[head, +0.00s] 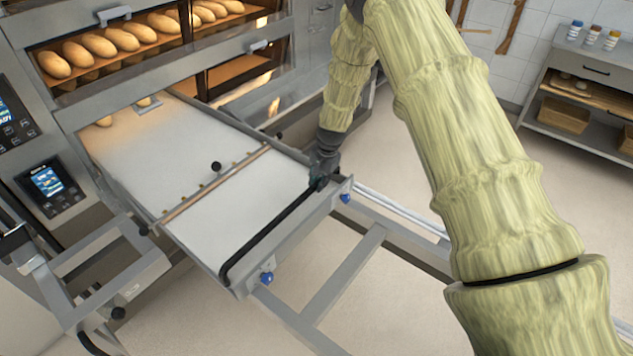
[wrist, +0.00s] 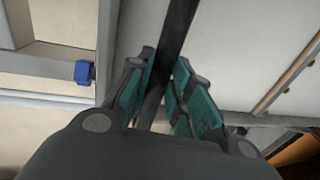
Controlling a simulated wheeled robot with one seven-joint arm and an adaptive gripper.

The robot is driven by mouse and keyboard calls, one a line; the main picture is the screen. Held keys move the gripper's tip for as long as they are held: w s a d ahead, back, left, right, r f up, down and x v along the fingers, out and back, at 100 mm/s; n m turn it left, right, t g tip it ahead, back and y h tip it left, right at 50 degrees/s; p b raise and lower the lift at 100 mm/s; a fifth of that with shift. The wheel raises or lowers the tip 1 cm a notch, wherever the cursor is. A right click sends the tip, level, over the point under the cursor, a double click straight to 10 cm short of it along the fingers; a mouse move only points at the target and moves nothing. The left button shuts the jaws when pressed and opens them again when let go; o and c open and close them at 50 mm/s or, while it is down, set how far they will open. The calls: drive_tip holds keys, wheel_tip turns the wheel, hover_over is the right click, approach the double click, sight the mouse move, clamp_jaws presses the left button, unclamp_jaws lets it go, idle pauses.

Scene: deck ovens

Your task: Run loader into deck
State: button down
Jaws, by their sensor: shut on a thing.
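The loader (head: 245,206) is a long white belt in a grey metal frame, with its far end inside the lit lower deck opening of the oven and its near part outside. A black bar (head: 272,238) runs across its near end, and it also shows in the wrist view (wrist: 177,30). My gripper (head: 321,178) is at the right end of this bar. In the wrist view, its teal-padded fingers (wrist: 164,82) are closed around the bar. A wooden strip with brass studs (head: 212,187) crosses the belt. The far end of the loader is hidden inside the oven.
The upper deck (head: 165,50) holds a row of baked loaves. Control panels (head: 47,181) are on the oven's left. Rails of a grey stand (head: 345,270) extend under and beside the loader. A shelf unit (head: 590,75) stands at the far right.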

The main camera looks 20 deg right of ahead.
drive_tip(key=shift+w+r, duration=0.2)
drive_tip(key=shift+w, duration=0.1)
drive_tip(key=c, duration=1.5)
unclamp_jaws()
drive_tip(key=shift+o, duration=1)
drive_tip(key=shift+a+f, duration=0.1)
drive_tip(key=shift+a, duration=0.05)
drive_tip(key=shift+s, duration=0.1)
wheel_tip(320, 180, up, 12)
drive_tip(key=s+d, duration=0.1)
drive_tip(key=shift+s+d+f, duration=0.15)
drive_tip(key=shift+s, duration=0.25)
